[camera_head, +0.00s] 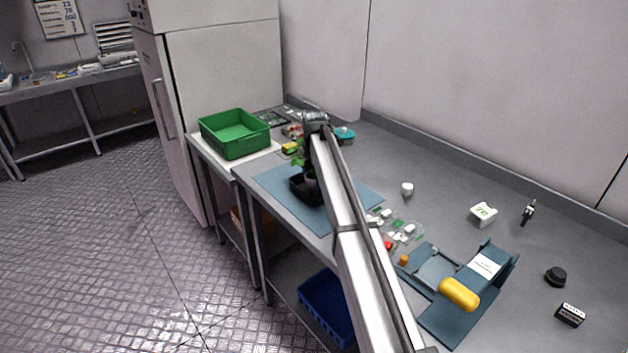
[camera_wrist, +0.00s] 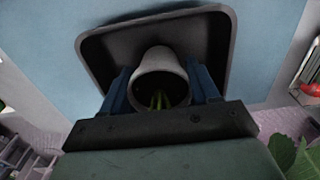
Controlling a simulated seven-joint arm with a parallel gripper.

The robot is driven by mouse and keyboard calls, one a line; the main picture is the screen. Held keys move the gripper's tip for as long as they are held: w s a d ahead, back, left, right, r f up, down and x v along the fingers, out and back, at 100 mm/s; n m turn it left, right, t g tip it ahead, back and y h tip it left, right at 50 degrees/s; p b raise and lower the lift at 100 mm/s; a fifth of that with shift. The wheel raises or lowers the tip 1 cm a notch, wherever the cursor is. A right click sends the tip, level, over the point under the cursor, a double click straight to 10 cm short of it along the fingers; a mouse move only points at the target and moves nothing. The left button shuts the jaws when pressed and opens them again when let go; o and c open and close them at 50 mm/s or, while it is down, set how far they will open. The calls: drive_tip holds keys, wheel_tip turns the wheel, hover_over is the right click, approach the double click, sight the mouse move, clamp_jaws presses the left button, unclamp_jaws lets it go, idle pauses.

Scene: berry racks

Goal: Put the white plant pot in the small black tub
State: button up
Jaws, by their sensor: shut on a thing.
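The white plant pot (camera_wrist: 160,60) is between the two blue fingers of my gripper (camera_wrist: 160,86), which is shut on it. Green stems show inside the pot's mouth. The small black tub (camera_wrist: 105,50) is behind the pot in the wrist view, and the pot lies within its outline. I cannot tell whether the pot touches the tub's floor or hangs above it. In the head view the tub (camera_head: 301,190) sits on a blue mat (camera_head: 272,181), with green leaves above it. My arm hides the gripper and most of the pot there.
A green crate (camera_head: 234,146) stands left of the tub. A teal item (camera_head: 344,134) lies behind my arm. Several small items, a white cup (camera_head: 407,188) and a yellow object (camera_head: 458,294) on a blue stand are to the right. Leaves show at the wrist view's lower right.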

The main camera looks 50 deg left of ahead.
sight(314, 174)
drive_tip(key=o, duration=1.1)
drive_tip(key=shift+f, duration=0.1)
wheel_tip(314, 174, up, 12)
drive_tip(key=shift+r, duration=0.2)
